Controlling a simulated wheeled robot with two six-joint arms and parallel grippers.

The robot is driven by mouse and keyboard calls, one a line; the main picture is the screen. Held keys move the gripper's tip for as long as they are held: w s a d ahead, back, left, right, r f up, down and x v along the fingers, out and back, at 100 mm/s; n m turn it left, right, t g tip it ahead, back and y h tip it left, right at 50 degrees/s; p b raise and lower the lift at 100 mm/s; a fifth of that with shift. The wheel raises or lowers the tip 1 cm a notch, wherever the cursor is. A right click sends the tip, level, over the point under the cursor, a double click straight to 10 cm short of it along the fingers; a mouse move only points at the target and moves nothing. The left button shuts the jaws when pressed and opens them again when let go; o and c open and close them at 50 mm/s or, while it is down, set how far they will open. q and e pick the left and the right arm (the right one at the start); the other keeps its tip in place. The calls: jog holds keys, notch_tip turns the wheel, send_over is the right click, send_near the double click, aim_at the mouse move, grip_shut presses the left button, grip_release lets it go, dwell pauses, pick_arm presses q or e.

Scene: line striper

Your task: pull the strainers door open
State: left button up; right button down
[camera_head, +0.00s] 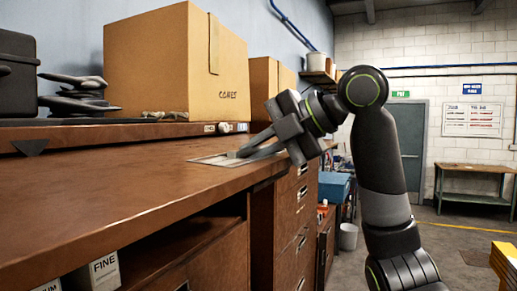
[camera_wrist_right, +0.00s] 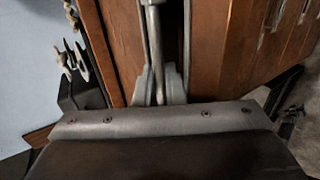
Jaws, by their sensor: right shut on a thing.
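My right gripper (camera_head: 240,153) reaches in from the right to the counter's front edge, its fingers pointing left over a flat pale metal plate (camera_head: 212,159) on the worktop. In the right wrist view the gripper (camera_wrist_right: 159,80) is shut around a slim grey metal bar (camera_wrist_right: 153,35) that runs away along a dark gap between brown wooden faces. I cannot tell whether this bar is the door's handle. Brown cabinet fronts (camera_head: 215,262) lie below the worktop; which one is the strainers door is unclear. My left gripper is out of view.
The brown worktop (camera_head: 90,185) carries a raised back shelf with a cardboard box (camera_head: 160,65). A box marked FINE (camera_head: 104,271) stands in the open bay below. A drawer stack (camera_head: 297,225) stands beyond. The floor at right is mostly free, with a yellow object (camera_head: 505,265) near the edge.

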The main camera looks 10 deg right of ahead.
jog(key=c, duration=1.8)
grip_release()
jog(key=shift+a, duration=0.1)
jog(key=shift+o, duration=0.9)
jog(key=shift+w+a, duration=0.15)
jog(key=b+v, duration=0.3)
jog(key=v, duration=0.4)
jog(key=shift+f, duration=0.2)
jog(key=b+v, duration=0.2)
jog(key=v, duration=0.8)
jog(key=shift+d+r, duration=0.2)
